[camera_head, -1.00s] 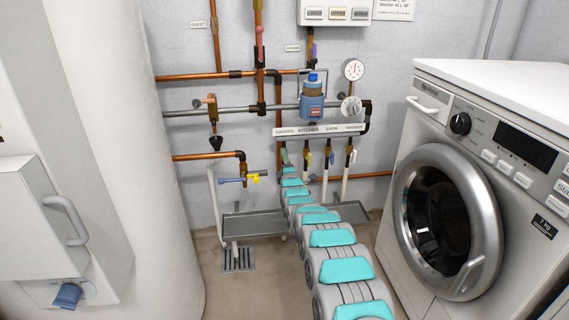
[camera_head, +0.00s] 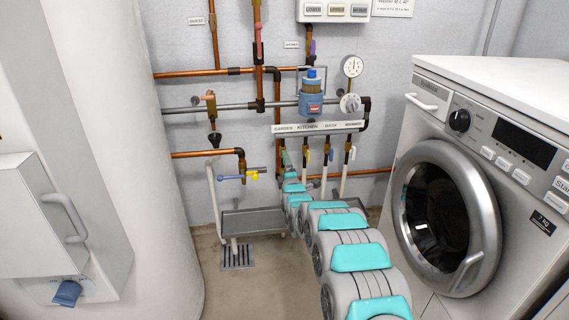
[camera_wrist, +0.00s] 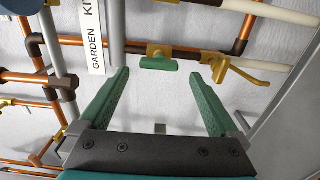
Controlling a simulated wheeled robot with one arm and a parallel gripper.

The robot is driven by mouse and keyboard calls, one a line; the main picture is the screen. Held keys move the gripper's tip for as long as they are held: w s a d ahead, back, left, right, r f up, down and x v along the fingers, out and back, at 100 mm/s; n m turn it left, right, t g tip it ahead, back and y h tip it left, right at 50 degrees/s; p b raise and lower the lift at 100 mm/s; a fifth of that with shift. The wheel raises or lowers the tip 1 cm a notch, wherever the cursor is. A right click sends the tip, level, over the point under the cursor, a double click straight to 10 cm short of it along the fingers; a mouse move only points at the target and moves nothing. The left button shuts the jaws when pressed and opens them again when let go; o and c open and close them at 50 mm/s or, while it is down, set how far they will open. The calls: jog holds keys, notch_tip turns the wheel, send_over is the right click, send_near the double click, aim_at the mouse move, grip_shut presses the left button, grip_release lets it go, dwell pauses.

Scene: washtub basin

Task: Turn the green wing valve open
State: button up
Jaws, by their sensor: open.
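The green wing valve (camera_wrist: 157,64) shows in the wrist view, on a brass body beneath the pipe under the GARDEN end of the label strip (camera_wrist: 94,35). My gripper (camera_wrist: 158,76) is open and empty. Its two green fingers point at the valve, one to each side, with clear gaps to both. I cannot tell whether the fingertips are level with the valve in depth. In the head view, my arm runs up to the pipes below the label strip (camera_head: 318,127), and the gripper and green valve are mostly hidden or too small there.
A yellow-handled valve (camera_wrist: 222,70) stands close to my right finger in the wrist view. In the head view, a blue-and-yellow tap (camera_head: 240,177) is at left, a grey trough (camera_head: 253,221) lies below, and a washing machine (camera_head: 440,215) stands at right.

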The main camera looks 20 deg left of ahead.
jog(key=v, duration=0.3)
jog(key=shift+s, duration=0.1)
dwell(0.5)
jog(key=s+d+r+m+g+h+p, duration=0.1)
jog(key=s+d+r+m+g+h, duration=0.15)
jog(key=d, duration=0.45)
jog(key=s+d+r+m+g+h, duration=0.1)
jog(key=s+d+r+m+g, duration=0.2)
jog(key=d, duration=0.5)
jog(key=s+d+r+m+g+h, duration=0.25)
jog(key=s+d+m, duration=0.35)
jog(key=s+d, duration=0.65)
jog(key=s+d+m+g+h, duration=0.1)
jog(key=s+d+m+g, duration=0.2)
jog(key=s+d, duration=0.4)
jog(key=s+d+r+m+g+h+p, duration=0.1)
jog(key=s+d+m+g, duration=0.2)
jog(key=s, duration=1.8)
jog(key=s+d+r+m+g+h+p, duration=0.1)
jog(key=s+d+m+g, duration=0.2)
jog(key=s+d+m, duration=0.4)
jog(key=s+d, duration=0.5)
jog(key=s, duration=0.2)
jog(key=shift+r+h, duration=0.25)
jog(key=shift+h, duration=0.05)
jog(key=shift+s, duration=0.15)
